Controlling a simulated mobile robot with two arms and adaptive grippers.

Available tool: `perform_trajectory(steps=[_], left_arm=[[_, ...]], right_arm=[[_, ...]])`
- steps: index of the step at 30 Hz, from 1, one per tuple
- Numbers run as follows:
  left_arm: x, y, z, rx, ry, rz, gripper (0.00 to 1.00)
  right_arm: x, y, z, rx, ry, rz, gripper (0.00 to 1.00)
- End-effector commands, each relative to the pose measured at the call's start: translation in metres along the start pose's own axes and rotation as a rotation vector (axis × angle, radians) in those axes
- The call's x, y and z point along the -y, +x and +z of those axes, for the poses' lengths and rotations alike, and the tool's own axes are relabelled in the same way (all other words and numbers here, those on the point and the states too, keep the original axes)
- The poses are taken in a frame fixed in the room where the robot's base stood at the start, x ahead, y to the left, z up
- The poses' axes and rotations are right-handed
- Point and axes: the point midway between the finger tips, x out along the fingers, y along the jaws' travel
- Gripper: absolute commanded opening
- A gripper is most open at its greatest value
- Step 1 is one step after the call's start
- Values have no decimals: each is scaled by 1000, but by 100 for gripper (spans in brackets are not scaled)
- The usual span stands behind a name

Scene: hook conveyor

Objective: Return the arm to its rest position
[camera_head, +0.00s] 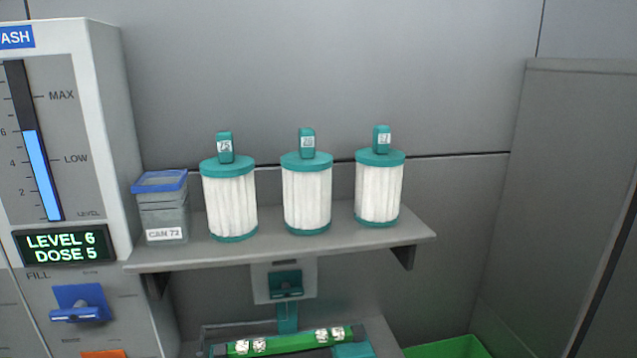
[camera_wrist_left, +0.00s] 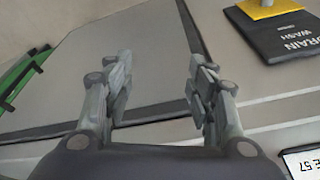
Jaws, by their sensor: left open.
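My left gripper (camera_wrist_left: 160,88) shows in the left wrist view with its two fingers apart and nothing between them. Grey panel surfaces lie beyond the fingertips. Neither of my arms shows in the head view, and my right gripper is in neither view.
A grey shelf (camera_head: 405,236) holds three white filters with teal caps (camera_head: 230,205) (camera_head: 307,200) (camera_head: 379,192) and a blue-lidded can (camera_head: 163,215). The wash unit (camera_head: 90,140) stands left. Below are a green bar (camera_head: 285,343) and a green bin (camera_head: 450,348). A dark drain wash plate (camera_wrist_left: 280,30) shows in the wrist view.

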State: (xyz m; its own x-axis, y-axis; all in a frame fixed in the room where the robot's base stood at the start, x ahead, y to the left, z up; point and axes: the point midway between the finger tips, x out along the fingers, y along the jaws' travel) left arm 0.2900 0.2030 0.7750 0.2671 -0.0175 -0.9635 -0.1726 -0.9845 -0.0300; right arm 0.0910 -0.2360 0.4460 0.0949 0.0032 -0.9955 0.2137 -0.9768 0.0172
Motion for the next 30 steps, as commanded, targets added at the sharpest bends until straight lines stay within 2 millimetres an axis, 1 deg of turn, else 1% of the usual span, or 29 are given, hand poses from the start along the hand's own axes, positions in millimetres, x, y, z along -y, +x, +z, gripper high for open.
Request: perform_trajectory(steps=[1,2,3,5,6,8,9,11,12,14,15,17,18,20,21,24,27,30], left_arm=[[-1,25,7,13,1,2,51],[-2,38,12,18,1,3,51],[-3,56,18,25,2,4,51],[-4,86,29,36,4,6,51],[-5,106,37,42,5,7,51],[-7,134,51,53,7,9,51],[-8,152,61,59,8,9,51],[-9,178,78,70,10,11,51],[-10,195,90,79,12,12,51],[-11,218,109,89,14,13,51],[-12,233,122,96,16,14,51],[-13,254,143,107,19,16,51],[-14,267,157,115,20,17,51],[-15,285,180,125,23,18,51],[-15,296,195,133,24,18,51],[-16,318,232,150,28,20,51],[-16,332,264,162,32,21,51],[-16,340,287,172,35,21,51]], right_arm=[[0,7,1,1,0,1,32],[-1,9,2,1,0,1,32],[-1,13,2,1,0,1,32],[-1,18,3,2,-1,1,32],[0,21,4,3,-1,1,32],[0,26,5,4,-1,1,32],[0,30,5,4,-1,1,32],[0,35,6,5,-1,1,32],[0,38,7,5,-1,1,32],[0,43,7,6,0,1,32],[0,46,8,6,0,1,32],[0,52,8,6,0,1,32],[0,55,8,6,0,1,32],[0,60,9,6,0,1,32],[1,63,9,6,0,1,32],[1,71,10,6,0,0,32],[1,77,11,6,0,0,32],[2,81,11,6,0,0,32]])
